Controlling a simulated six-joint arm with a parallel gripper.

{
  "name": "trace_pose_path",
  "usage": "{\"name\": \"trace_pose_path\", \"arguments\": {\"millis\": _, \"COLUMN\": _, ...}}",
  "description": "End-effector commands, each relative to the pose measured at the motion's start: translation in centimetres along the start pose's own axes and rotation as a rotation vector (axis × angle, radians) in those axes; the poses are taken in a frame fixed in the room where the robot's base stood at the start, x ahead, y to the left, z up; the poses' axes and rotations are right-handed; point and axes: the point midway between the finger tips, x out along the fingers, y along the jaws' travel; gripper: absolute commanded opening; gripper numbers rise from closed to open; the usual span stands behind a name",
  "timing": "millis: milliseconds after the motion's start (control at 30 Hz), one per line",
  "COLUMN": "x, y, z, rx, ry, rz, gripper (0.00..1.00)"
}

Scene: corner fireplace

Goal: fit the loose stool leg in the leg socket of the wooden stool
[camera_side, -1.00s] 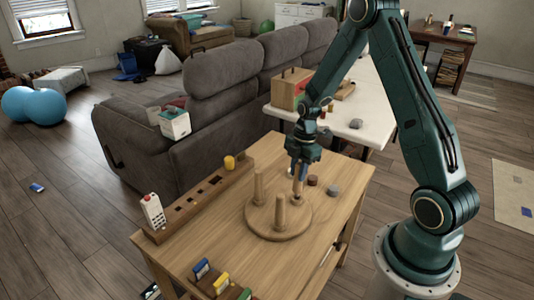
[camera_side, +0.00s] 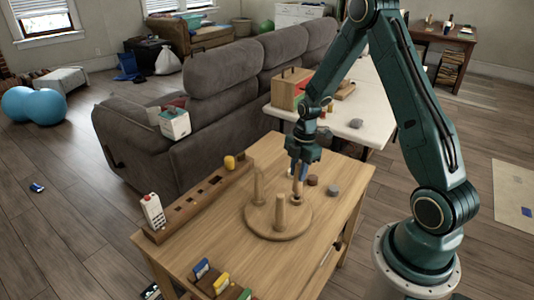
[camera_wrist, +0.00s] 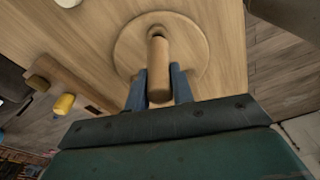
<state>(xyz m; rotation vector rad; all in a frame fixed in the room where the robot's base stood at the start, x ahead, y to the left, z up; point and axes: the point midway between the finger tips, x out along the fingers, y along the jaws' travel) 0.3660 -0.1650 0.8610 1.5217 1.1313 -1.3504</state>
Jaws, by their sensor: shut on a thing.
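The wooden stool (camera_side: 262,222) lies upside down on the table as a round disc, with two legs standing up from it. My gripper (camera_side: 300,172) is over the disc's far right part, pointing down. It is shut on the loose stool leg (camera_side: 298,187), a pale wooden peg that also shows between the blue fingers in the wrist view (camera_wrist: 158,70). The leg's lower end is at the leg socket (camera_side: 297,200) near the disc's edge. I cannot tell whether it is inside. In the wrist view the leg hides part of the stool disc (camera_wrist: 128,45).
A brown disc (camera_side: 312,180) and a grey stone (camera_side: 333,191) sit right of the stool. Coloured blocks (camera_side: 221,284) stand at the front.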

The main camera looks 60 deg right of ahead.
Motion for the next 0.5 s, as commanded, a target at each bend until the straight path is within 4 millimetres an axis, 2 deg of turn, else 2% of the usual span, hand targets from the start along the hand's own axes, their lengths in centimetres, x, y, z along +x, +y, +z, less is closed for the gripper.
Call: {"name": "trace_pose_path", "arguments": {"millis": 500, "x": 0.43, "y": 0.03, "z": 0.05, "rx": 0.000, "ry": 0.000, "rz": 0.001, "gripper": 0.05}}
